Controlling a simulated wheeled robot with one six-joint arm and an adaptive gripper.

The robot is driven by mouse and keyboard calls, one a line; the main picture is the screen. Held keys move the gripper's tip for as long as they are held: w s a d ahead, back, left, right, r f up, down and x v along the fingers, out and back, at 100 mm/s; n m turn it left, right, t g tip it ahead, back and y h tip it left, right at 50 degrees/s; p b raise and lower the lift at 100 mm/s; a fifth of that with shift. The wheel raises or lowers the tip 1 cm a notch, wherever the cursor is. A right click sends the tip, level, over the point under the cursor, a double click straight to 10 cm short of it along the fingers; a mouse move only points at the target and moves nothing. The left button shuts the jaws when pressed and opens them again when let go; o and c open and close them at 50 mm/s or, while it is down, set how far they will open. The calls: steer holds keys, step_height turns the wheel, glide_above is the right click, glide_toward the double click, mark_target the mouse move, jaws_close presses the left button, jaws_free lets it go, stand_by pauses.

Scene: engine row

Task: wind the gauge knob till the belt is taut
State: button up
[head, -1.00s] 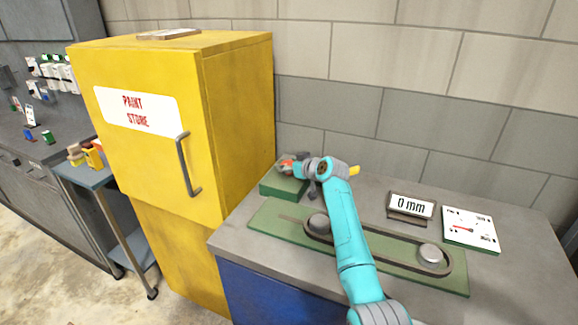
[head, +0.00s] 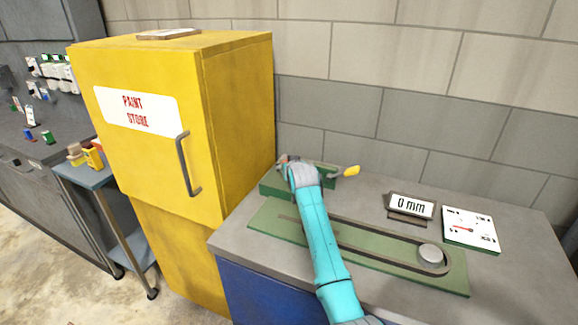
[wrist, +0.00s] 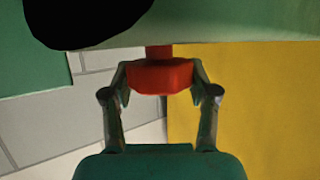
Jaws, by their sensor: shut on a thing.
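The red knob (wrist: 160,76) is between the fingers of my gripper (wrist: 160,82) in the wrist view, and they are shut on it. In the head view my arm hides the knob. The dark belt (head: 385,240) loops around a grey pulley (head: 431,254) on the green base plate (head: 440,282). Its left end is hidden behind my arm. From here I cannot judge its tension.
A green block (head: 270,184) stands at the bench's back left. A yellow-tipped piece (head: 351,171) sticks out right of my arm. The yellow paint store cabinet (head: 235,120) stands close on the left. The grey bench top (head: 500,280) is clear at the right.

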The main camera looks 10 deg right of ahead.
steer(key=shift+a+m+g+h, duration=0.1)
steer(key=shift+m+g+h, duration=0.4)
steer(key=shift+m+h, duration=1.8)
steer(key=shift+h, duration=0.4)
steer(key=o, duration=1.2)
steer(key=v, duration=1.2)
steer(key=shift+w+r, duration=0.1)
steer(key=shift+r, duration=0.1)
